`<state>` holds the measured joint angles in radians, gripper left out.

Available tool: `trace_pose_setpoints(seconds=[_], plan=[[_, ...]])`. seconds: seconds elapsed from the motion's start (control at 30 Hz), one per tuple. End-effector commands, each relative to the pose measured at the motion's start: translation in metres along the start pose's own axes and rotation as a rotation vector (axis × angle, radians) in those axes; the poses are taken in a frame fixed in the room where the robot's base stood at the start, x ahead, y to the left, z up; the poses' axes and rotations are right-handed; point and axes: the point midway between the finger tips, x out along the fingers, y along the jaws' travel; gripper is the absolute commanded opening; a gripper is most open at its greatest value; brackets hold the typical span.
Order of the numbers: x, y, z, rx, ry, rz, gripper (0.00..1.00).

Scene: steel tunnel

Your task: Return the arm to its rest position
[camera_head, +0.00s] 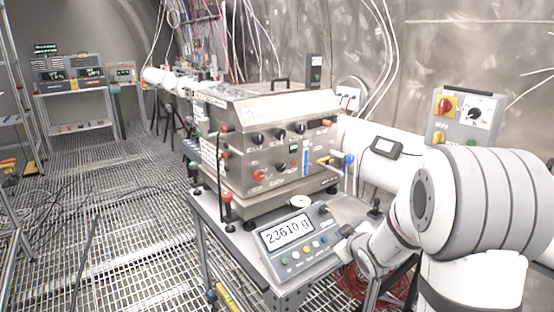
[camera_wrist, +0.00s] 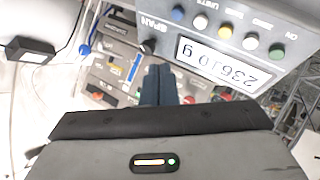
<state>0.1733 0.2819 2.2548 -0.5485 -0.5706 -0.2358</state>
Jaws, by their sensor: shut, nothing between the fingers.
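My white arm (camera_head: 475,205) fills the right side of the head view, bent with its wrist down by the bench. My gripper (camera_head: 348,240) is at the right edge of the scale display, partly hidden by my wrist. In the wrist view its two dark fingers (camera_wrist: 158,85) are together with nothing between them. The grey scale panel (camera_wrist: 235,30) with its readout and coloured buttons is close beside the fingers. In the head view the scale panel (camera_head: 295,245) reads 23610 g.
A steel instrument box (camera_head: 265,150) with knobs stands on the bench (camera_head: 240,240) behind the scale. A red-knobbed lever (camera_head: 227,205) is at its left. A control box (camera_head: 465,110) is near the wall behind my arm. The grated floor (camera_head: 120,200) at left has open room and some cables.

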Motion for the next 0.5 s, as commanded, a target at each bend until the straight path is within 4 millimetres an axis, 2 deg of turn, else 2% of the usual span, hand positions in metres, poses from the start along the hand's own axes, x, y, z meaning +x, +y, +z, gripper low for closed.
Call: trace_pose_setpoints(seconds=[0.03, 0.13, 0.27, 0.37, 0.5], plan=[[-0.018, 0.003, -0.004, 0.029, -0.06, 0.013, 0.0], [-0.053, 0.001, -0.001, 0.112, -0.203, 0.024, 0.0], [-0.106, -0.013, 0.007, 0.236, -0.38, 0.021, 0.0], [-0.15, -0.031, 0.013, 0.338, -0.509, 0.003, 0.0], [-0.214, -0.065, 0.022, 0.474, -0.678, -0.048, 0.0]])
